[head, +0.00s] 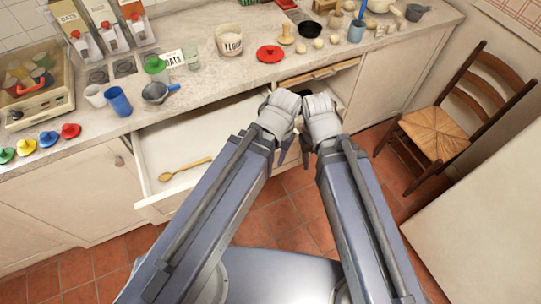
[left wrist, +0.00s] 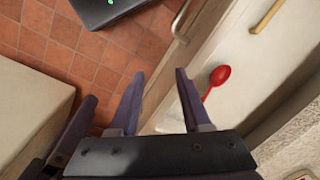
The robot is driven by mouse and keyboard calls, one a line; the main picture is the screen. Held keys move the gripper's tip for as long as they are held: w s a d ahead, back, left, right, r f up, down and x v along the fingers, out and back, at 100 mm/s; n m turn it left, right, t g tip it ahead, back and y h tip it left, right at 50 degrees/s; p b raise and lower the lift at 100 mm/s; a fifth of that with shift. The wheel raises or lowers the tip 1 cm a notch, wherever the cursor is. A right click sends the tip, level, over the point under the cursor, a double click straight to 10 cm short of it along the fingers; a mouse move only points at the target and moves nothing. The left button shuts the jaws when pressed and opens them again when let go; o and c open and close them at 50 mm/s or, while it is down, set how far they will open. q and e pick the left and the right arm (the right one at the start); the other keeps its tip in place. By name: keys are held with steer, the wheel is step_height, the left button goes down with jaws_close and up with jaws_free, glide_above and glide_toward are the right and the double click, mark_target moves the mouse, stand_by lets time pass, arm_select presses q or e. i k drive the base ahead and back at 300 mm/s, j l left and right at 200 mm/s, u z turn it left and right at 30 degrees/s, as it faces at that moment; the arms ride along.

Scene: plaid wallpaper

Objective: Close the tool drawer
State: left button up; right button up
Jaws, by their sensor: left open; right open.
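A wide white drawer (head: 218,138) stands pulled out below the counter in the head view, with a wooden spoon (head: 185,169) lying in it. My arms cover its right part. Farther right, a second drawer-like opening (head: 318,73) with a wooden edge shows under the counter; I cannot tell which is the tool drawer. The left wrist view shows a white drawer interior (left wrist: 222,52) with a red spoon (left wrist: 217,80) in it. My left gripper (left wrist: 158,85) is open and empty beside that drawer. My right gripper (head: 307,150) is open, close to the left one, its fingers partly hidden.
The counter (head: 215,85) above holds jars, cups, a red lid (head: 270,54) and a flour container (head: 229,39). A wooden chair (head: 440,135) stands at the right, near a pale surface (head: 490,220). Free tiled floor (head: 290,215) shows below the drawers.

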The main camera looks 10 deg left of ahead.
mark_target(174, 143)
steer(key=k+l+u, duration=0.15)
steer(key=u, duration=0.25)
steer(key=k+l+u, duration=0.2)
steer(key=u, duration=0.15)
steer(key=k+l+u, duration=0.15)
steer(key=u, duration=0.25)
steer(key=k+j, duration=0.15)
steer(key=k+z, duration=0.05)
steer(key=k, duration=0.05)
